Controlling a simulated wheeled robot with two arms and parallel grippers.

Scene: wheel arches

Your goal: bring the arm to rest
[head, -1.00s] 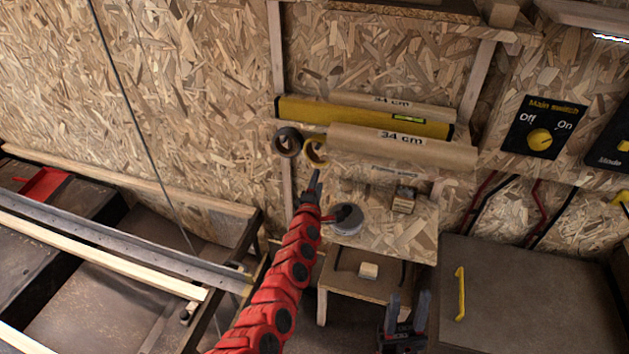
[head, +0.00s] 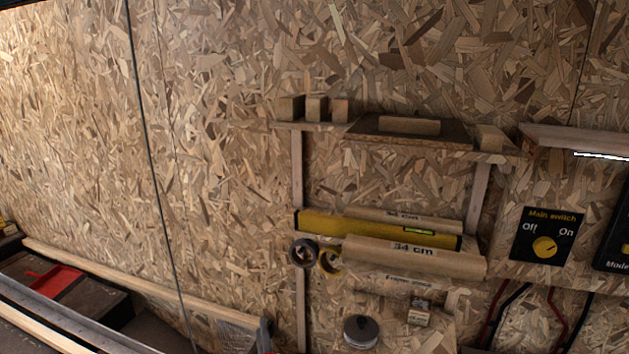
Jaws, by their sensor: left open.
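Neither of my grippers shows in the head view now. No clear part of my red arm is in view, so its pose and what its fingers touch are hidden below the frame. The shelf unit on the wall is in view, with a yellow spirit level (head: 375,228) and a paper roll marked 34 cm (head: 413,257). A round grey tin (head: 361,331) and a small wooden block (head: 419,313) sit on the lower shelf.
A dark tape roll (head: 304,252) and a yellow tape roll (head: 330,260) hang left of the paper roll. A main switch panel (head: 545,236) is on the right. A red object (head: 56,281) lies at lower left. A dark cable (head: 150,150) runs down the chipboard wall.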

